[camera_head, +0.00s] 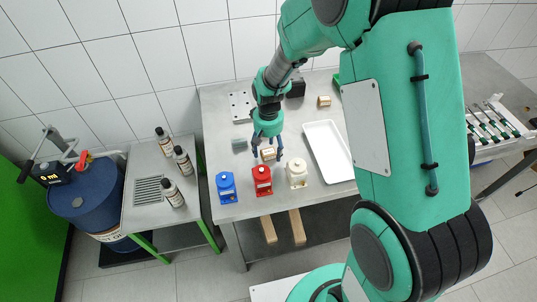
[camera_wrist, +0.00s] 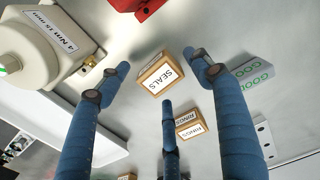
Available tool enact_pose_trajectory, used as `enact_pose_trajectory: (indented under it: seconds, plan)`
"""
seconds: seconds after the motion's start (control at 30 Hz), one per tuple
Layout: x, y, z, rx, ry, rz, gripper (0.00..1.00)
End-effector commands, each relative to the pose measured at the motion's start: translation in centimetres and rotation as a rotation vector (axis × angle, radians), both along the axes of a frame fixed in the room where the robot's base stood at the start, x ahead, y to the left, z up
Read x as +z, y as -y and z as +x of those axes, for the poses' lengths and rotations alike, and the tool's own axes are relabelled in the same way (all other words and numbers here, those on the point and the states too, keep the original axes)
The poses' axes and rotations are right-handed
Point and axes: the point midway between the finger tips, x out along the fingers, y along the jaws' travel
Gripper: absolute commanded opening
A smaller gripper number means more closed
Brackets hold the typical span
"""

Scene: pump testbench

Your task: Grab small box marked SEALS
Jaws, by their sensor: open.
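The small cardboard box marked SEALS (camera_wrist: 160,73) sits on the bench top, its white label facing up in the wrist view. In the head view a small brown box (camera_head: 268,154) shows between my fingers. My gripper (camera_head: 267,153) points down over it. In the wrist view my three blue fingers (camera_wrist: 162,76) are spread apart around the SEALS box, with visible gaps. I cannot tell whether the tips reach down to its sides. Nothing is held.
A box marked RINGS (camera_wrist: 190,126) stands close to the SEALS box. Blue (camera_head: 227,187), red (camera_head: 262,181) and white (camera_head: 297,173) pumps line the front edge. A white tray (camera_head: 328,150) lies to the right, a grey block (camera_head: 239,145) to the left.

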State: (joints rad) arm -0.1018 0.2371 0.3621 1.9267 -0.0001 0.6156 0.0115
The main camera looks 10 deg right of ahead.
Motion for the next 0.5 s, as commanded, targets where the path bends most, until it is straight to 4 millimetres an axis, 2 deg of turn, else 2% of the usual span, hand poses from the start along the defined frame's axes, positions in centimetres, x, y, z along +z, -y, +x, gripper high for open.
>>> enact_pose_trajectory:
  seconds: [0.33,0.37,0.5]
  plan:
    - [0.02,0.0,0.01,0.0,0.0,0.0,0.65]
    - [0.02,0.0,0.0,0.0,0.0,0.0,0.63]
    - [0.03,0.0,0.01,0.0,0.0,0.0,0.35]
